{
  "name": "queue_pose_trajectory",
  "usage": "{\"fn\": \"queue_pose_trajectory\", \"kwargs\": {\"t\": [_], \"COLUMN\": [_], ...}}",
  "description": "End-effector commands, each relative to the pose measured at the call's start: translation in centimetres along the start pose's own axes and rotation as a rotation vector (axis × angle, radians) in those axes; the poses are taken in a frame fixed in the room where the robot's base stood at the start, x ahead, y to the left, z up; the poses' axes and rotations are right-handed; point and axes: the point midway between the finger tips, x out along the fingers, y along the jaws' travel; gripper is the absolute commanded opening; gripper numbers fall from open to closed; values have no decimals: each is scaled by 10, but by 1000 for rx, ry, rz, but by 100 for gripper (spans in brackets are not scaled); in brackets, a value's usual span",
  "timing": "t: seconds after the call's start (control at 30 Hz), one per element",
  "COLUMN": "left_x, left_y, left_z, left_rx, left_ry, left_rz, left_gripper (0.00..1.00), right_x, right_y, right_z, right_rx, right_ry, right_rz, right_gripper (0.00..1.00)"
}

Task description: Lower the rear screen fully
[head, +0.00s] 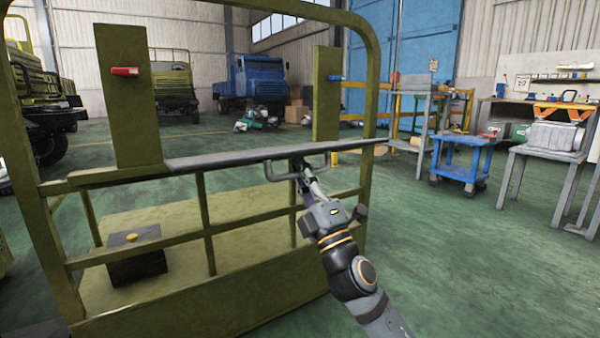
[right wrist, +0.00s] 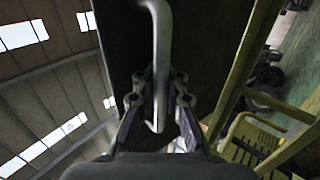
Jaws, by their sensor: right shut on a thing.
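The rear screen (head: 230,156) is a dark flat panel in the olive frame, seen nearly edge-on in the head view, so it lies close to level. A grey bar handle (head: 275,174) sticks out on its near side, and it also shows in the right wrist view (right wrist: 161,50). My right gripper (head: 299,168) is shut on this handle, with the bar between its fingers (right wrist: 157,95). The dark face of the screen (right wrist: 205,40) fills the middle of the wrist view. My left gripper is not in view.
The olive frame (head: 30,165) has upright side plates (head: 128,95) with a red latch (head: 125,71) on the left and a blue one (head: 335,77) on the right. Lower rails (head: 130,252) and a dark box (head: 137,265) lie beneath.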

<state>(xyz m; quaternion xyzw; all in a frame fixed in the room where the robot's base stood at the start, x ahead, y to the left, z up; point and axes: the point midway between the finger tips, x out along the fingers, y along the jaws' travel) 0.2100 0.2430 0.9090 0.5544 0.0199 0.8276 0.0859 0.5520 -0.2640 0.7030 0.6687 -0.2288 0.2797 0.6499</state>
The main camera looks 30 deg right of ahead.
Motion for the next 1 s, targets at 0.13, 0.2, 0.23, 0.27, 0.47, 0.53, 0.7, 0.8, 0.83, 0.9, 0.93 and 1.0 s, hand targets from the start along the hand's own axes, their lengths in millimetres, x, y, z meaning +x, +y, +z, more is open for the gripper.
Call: {"fn": "queue_pose_trajectory", "kwargs": {"t": [0.13, 0.2, 0.23, 0.27, 0.47, 0.53, 0.7, 0.8, 0.83, 0.9, 0.93, 1.0], "left_x": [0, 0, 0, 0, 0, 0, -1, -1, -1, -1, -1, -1], "left_y": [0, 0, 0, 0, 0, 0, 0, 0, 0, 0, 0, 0], "left_z": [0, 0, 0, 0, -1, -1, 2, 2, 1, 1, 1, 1], "left_rx": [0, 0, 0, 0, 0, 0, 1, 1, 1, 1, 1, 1], "left_ry": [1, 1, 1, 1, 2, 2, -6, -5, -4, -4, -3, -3], "left_rz": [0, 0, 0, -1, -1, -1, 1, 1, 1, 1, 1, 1], "left_gripper": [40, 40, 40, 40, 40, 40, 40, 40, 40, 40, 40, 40], "right_x": [0, 0, 0, 0, 0, 0, -1, -6, -9, -17, -21, -32], "right_y": [5, 4, 4, 4, 3, 2, 1, 0, 0, -1, 0, -1], "right_z": [-2, -2, -2, -2, -1, -1, -1, 0, 0, 0, 0, -1], "right_rx": [0, -1, -1, -1, -1, -1, -2, -5, -7, -9, -8, -11], "right_ry": [4, 4, 4, 4, 3, 2, 2, 1, 0, 1, 2, 5], "right_rz": [9, 9, 9, 8, 6, 5, 2, -2, -4, -6, -4, -5], "right_gripper": [0, 17, 21, 25, 34, 34, 34, 34, 34, 34, 34, 34]}}
